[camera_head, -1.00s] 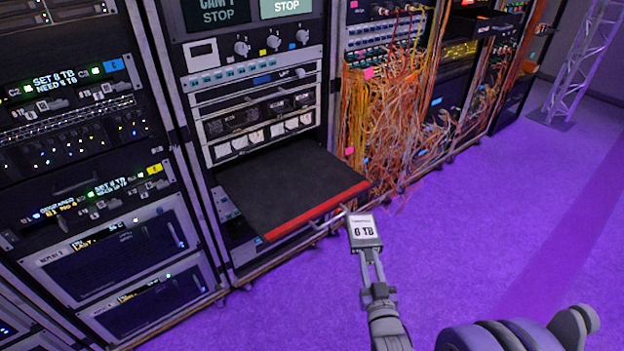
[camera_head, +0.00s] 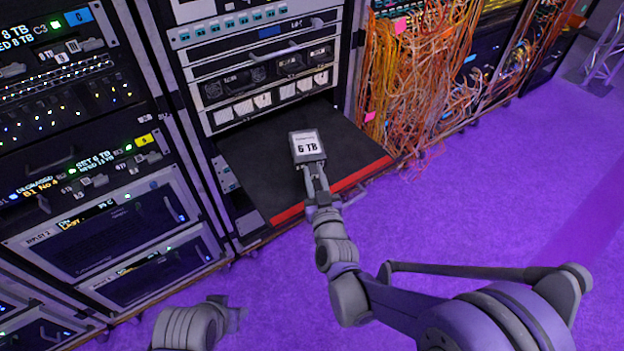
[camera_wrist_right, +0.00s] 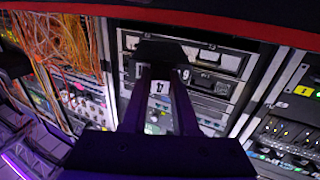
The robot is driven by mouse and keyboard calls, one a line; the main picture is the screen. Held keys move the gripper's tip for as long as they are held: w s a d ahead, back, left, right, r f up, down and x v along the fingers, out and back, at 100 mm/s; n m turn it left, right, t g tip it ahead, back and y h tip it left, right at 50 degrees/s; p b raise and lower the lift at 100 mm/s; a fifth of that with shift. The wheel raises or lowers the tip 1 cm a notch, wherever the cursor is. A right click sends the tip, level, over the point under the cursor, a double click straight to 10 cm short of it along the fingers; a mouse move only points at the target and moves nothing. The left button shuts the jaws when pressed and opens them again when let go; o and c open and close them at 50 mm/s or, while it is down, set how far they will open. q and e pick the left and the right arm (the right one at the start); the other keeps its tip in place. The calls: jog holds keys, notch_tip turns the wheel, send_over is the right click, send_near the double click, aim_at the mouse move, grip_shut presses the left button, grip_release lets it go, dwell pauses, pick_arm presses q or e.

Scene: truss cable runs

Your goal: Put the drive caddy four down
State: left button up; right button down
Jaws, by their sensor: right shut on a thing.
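I cannot tell whether the caddy touches the shelf. In the right wrist view, a dark block that looks like the caddy (camera_wrist_right: 165,52) sits at the ends of the two fingers.
Drive units with white-fronted bays (camera_head: 270,98) stand right behind and above the shelf. Orange cables (camera_head: 420,80) hang close to its right. A rack with lit displays (camera_head: 85,165) stands on the left. The purple floor (camera_head: 500,200) is clear at right.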

jog(key=shift+f+b, duration=0.75)
jog(key=shift+f, duration=1.9)
jog(key=shift+s+f+b, duration=0.15)
jog(key=shift+f+b, duration=0.35)
jog(key=shift+f, duration=0.1)
jog(key=c, duration=0.7)
grip_release()
jog(key=shift+r, duration=0.15)
jog(key=shift+r+p, duration=0.4)
jog(key=shift+p, duration=0.1)
jog(key=v, duration=1.1)
jog(key=shift+s+d+p, duration=0.1)
jog(key=shift+s+p, duration=0.2)
jog(key=shift+p, duration=0.05)
